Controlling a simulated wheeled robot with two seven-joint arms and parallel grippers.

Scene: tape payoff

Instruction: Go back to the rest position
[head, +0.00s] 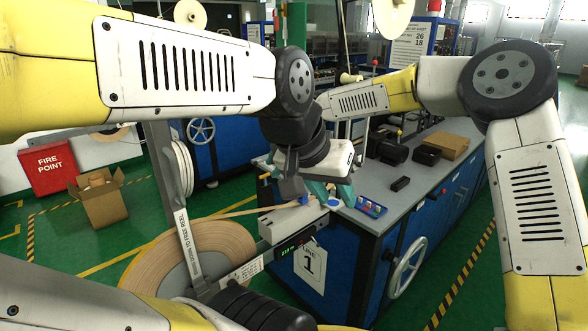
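Both grippers are close together over the near end of the blue machine bench (400,190). My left gripper (332,199) has a white body and teal fingers that stand apart, just above the bench corner. A small blue piece shows between and below the fingertips, and I see nothing clasped. My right gripper (290,190) is just left of it, mostly hidden behind wrist parts; its fingers are not clear. A tan tape strip (245,210) runs from the large tape roll (190,265) to a small blue piece near that gripper. Whether it is held cannot be told.
A tray with blue and red items (371,206), black boxes (390,150) and a cardboard box (446,145) are on the bench. A handwheel (408,267) sticks out in front. An open carton (99,199) and a red fire-point box (48,167) stand left. Green floor is free at right.

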